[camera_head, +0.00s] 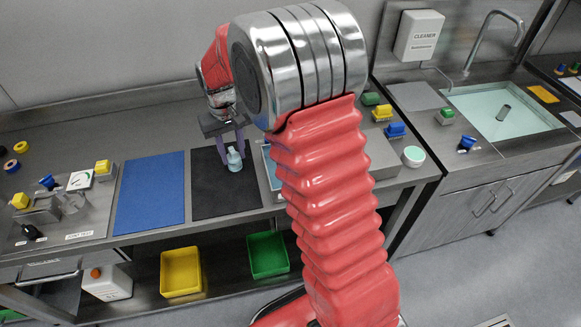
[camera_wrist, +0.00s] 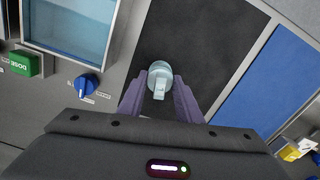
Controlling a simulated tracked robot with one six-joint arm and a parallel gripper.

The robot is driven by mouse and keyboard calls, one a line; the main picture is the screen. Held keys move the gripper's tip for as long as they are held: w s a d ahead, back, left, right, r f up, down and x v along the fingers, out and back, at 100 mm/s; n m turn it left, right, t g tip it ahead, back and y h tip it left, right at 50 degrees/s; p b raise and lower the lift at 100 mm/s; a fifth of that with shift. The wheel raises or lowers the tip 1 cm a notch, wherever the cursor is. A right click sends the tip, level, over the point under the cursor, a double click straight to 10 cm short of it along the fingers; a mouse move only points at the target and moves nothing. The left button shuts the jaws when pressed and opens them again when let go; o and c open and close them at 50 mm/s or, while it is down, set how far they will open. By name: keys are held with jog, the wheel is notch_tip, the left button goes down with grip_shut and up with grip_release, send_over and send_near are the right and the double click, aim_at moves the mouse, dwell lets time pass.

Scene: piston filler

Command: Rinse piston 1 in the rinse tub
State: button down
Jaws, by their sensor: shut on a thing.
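My gripper (camera_head: 232,146) reaches down over the black mat (camera_head: 208,190) on the bench. Its two purple fingers are shut on a pale blue, rounded piece (camera_head: 235,162). In the wrist view the piece (camera_wrist: 160,75) sits between the fingertips of my gripper (camera_wrist: 161,88), over the black mat (camera_wrist: 195,40). I cannot tell whether this piece is piston 1, or whether it touches the mat. A water-filled tub (camera_head: 530,119), likely the rinse tub, is set in the right counter. A dark grey cylinder (camera_head: 503,112) is in it.
A blue mat (camera_head: 150,192) lies left of the black one. Coloured buttons and knobs line the benches, including a green DOSE button (camera_wrist: 24,63). A CLEANER dispenser (camera_head: 418,36) and a tap (camera_head: 492,35) are by the tub.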

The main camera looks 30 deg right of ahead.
dwell(0.3)
jog(key=shift+s+a, duration=0.25)
jog(key=shift+s, duration=0.9)
jog(key=shift+w+d, duration=0.15)
jog(key=shift+w, duration=0.45)
jog(key=shift+w+d, duration=0.15)
jog(key=shift+w, duration=0.45)
jog(key=shift+s, duration=0.15)
jog(key=shift+s+a, duration=0.15)
jog(key=shift+s, duration=0.4)
jog(key=shift+s+a, duration=0.15)
jog(key=shift+s, duration=0.35)
jog(key=shift+w, duration=0.1)
jog(key=shift+w+d, duration=0.15)
jog(key=shift+w, duration=0.4)
jog(key=shift+w+d, duration=0.15)
jog(key=shift+w, duration=0.4)
jog(key=shift+s, duration=0.1)
